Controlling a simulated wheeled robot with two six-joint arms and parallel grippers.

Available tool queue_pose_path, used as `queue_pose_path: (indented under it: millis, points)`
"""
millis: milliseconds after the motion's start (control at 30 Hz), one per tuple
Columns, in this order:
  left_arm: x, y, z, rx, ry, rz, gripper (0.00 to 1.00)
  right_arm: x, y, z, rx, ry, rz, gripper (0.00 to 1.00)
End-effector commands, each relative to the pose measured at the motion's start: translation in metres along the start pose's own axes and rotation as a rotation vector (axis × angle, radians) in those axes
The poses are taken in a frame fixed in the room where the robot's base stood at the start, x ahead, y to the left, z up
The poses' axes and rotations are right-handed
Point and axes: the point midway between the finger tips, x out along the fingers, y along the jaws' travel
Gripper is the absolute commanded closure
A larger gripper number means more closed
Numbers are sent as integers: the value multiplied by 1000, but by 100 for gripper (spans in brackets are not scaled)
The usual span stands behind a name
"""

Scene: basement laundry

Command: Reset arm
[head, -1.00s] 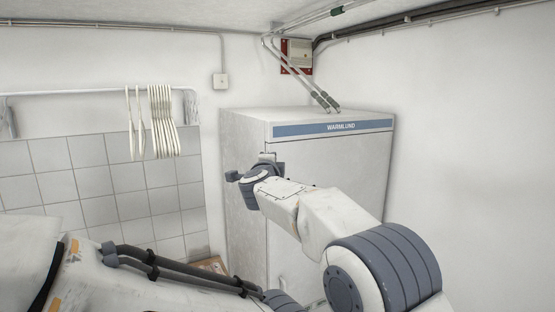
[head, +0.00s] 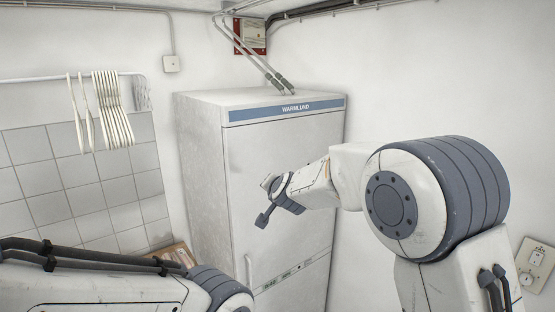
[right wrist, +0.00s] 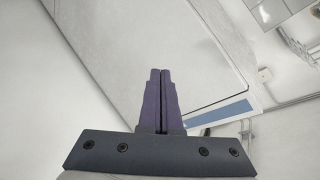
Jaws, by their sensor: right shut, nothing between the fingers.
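My right arm comes in from the right in the head view, with the elbow raised. My right gripper (head: 266,203) is in front of the white Warmlund cabinet (head: 275,165). In the right wrist view its two dark fingers (right wrist: 160,72) lie side by side, shut, with nothing between them. The cabinet (right wrist: 150,35) also shows tilted behind the fingers there. My left arm lies across the lower left of the head view. Its gripper is not visible.
White hangers (head: 105,110) hang on a rail (head: 45,79) at the left above grey tiles. A cardboard box (head: 172,255) sits low beside the cabinet, partly hidden by my left arm. A wall panel with sockets (head: 536,263) is at the lower right.

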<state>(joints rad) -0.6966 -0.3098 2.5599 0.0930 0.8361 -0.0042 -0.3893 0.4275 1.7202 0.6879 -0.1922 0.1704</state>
Motion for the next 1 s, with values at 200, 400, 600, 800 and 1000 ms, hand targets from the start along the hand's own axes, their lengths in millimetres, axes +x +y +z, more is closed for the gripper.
queue_pose_path:
  millis: [200, 400, 600, 800, 1000]
  points:
    - [0, 0, 0, 0, 0, 0, 50, -82, 146, 37, -271, -283, 238, 100]
    - [0, 0, 0, 0, 0, 0, 50, -155, 230, 76, -407, -500, 373, 100]
    - [0, 0, 0, 0, 0, 0, 50, -209, 276, 102, -477, -646, 451, 100]
    - [0, 0, 0, 0, 0, 0, 50, -258, 310, 125, -525, -771, 510, 100]
    - [35, -2, 2, -1, 0, 0, 50, -256, 306, 169, -608, -846, 455, 100]
